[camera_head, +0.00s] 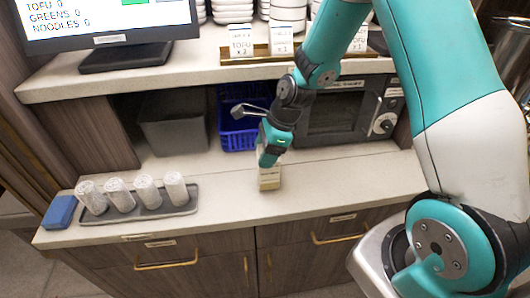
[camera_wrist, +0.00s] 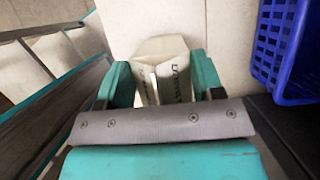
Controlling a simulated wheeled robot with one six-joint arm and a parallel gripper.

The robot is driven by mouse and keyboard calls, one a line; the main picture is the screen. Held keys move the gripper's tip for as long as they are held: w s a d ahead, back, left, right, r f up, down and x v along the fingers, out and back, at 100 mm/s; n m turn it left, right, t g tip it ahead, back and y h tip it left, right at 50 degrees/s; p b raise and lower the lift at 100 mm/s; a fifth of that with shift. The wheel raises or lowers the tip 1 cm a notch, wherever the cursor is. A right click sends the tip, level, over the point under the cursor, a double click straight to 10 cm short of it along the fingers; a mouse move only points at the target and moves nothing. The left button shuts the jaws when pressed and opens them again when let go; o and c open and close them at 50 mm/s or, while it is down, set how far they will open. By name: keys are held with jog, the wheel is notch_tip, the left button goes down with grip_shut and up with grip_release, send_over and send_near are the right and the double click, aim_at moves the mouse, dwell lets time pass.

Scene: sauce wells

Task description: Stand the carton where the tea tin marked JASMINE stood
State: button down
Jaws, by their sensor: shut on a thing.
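The carton (camera_head: 269,182) is pale cream, and its lower part shows below my gripper (camera_head: 269,160) at the middle of the counter's front part. In the wrist view the carton (camera_wrist: 162,48) sits between the two teal fingers of my gripper (camera_wrist: 163,82), with dark lettering on one face that I cannot read. My gripper is shut on the carton, which looks roughly upright. I cannot tell whether its base touches the counter. The gripper hides its upper part in the head view. No tea tin marked JASMINE is in view.
A tray (camera_head: 150,214) with several clear glasses and a blue block (camera_head: 60,212) are at the left. A grey bin (camera_head: 172,125), a blue basket (camera_head: 238,135) and a microwave (camera_head: 335,118) stand under the upper shelf. The counter (camera_head: 345,175) right of the carton is clear.

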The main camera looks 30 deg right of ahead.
jog(key=shift+f, duration=0.55)
jog(key=shift+c, duration=1.2)
grip_release()
jog(key=shift+f, duration=0.15)
